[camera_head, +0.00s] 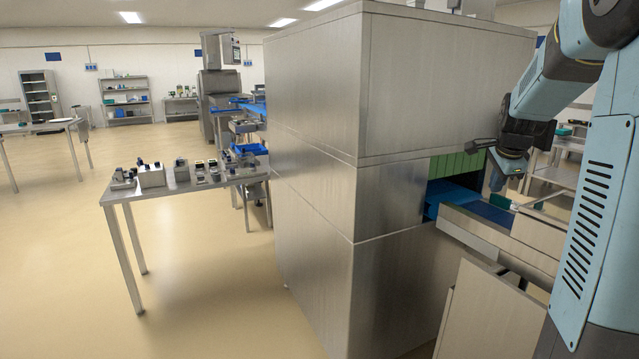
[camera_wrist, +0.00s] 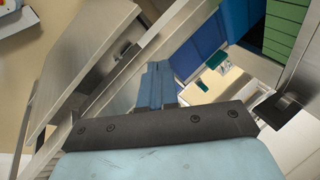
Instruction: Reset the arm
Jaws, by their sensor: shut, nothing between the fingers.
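My arm, light blue with dark joints, reaches in from the right in the head view. My gripper (camera_head: 495,182) hangs at its end, pointing down over the conveyor beside the machine's opening. In the wrist view its blue-grey fingers (camera_wrist: 155,88) lie close together, shut and empty. The steel sealing machine (camera_head: 400,100) stands left of the gripper. Its opening has green strip curtains (camera_head: 457,165) above a blue conveyor belt (camera_head: 450,195). The belt also shows in the wrist view (camera_wrist: 205,30). Part of the gripper's surroundings is hidden by my arm.
A small teal item (camera_head: 499,201) lies near the belt, right below the gripper. Steel side rails (camera_head: 485,232) flank the conveyor closely. A table (camera_head: 195,183) with several small devices stands left of the machine. Open floor (camera_head: 210,280) lies at the front left.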

